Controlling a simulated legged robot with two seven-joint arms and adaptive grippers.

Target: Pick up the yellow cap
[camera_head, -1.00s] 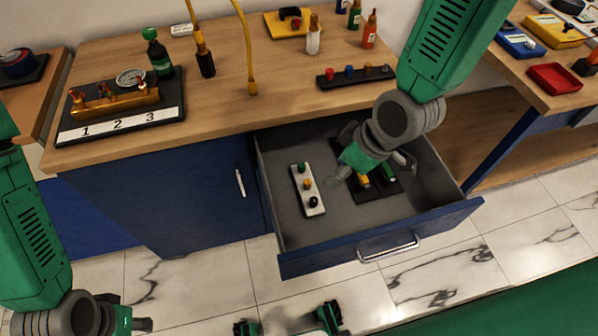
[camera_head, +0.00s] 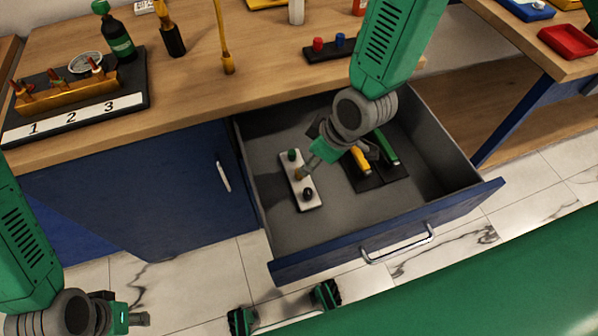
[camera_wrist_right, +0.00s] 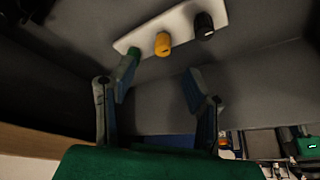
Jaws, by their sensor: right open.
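The yellow cap (camera_wrist_right: 163,44) sits on a white strip (camera_wrist_right: 180,22) between a green cap (camera_wrist_right: 133,54) and a black cap (camera_wrist_right: 203,26). In the head view the strip (camera_head: 311,206) lies in the open drawer, and the yellow cap is mostly hidden behind a finger. My right gripper (camera_wrist_right: 152,88) is open and empty. Its fingers are spread below the caps in the wrist view, the left one near the green cap; contact is unclear. My left gripper (camera_head: 138,318) is at the lower left of the head view, far from the drawer; its jaw opening is unclear.
The drawer (camera_head: 390,232) is pulled out, its walls around the right gripper. A black tray with yellow (camera_head: 361,160) and green (camera_head: 387,149) handled items lies right of the strip. The benchtop above holds a numbered board (camera_head: 75,117), a bottle (camera_head: 117,38) and a peg block (camera_head: 328,52).

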